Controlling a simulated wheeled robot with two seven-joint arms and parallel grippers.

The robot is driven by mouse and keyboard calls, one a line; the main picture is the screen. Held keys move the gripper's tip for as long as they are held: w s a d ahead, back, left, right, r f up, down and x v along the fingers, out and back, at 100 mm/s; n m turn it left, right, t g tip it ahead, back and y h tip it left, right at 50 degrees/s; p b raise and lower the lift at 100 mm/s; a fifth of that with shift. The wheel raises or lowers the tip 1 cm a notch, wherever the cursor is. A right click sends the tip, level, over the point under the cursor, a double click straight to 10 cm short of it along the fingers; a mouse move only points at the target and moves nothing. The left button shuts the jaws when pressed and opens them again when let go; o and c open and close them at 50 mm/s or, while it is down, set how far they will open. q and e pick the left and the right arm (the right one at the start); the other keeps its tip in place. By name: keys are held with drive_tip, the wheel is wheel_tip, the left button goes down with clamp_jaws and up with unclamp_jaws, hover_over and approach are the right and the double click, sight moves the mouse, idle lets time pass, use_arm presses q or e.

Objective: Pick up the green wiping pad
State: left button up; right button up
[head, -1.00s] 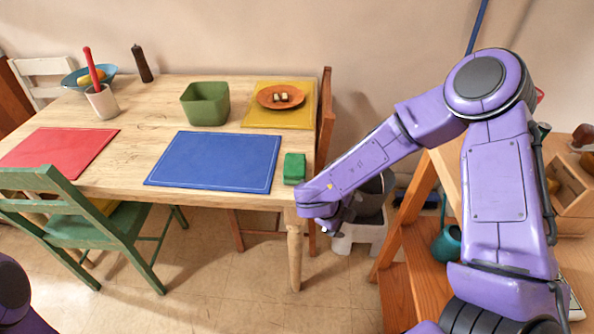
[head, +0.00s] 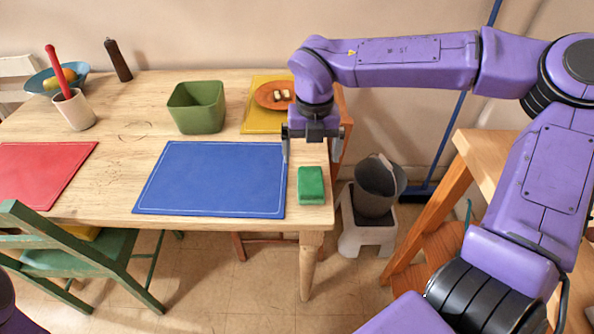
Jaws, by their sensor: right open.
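The green wiping pad (head: 311,187) lies on the wooden table (head: 110,205) near its right front corner, just right of the blue placemat (head: 215,180). My right gripper (head: 312,158) hangs above the table's right end, fingers pointing down and spread wide, with nothing between them. In the picture it is just above the pad, apart from it; the exact height is hard to tell. My left gripper is not in view; only a bit of purple shows at the lower left edge.
A green bin (head: 197,108) and an orange plate (head: 272,96) on a yellow mat stand farther back. A grey bucket (head: 376,190) sits on a white stool (head: 362,238) right of the table. A green chair (head: 95,262) stands in front.

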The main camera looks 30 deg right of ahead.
hover_over(311, 180)
drive_tip(key=f, duration=0.4)
drive_tip(key=shift+s+f, duration=0.15)
drive_tip(key=shift+s, duration=0.05)
drive_tip(key=f, duration=0.6)
drive_tip(key=shift+w, duration=0.3)
drive_tip(key=c, duration=1.1)
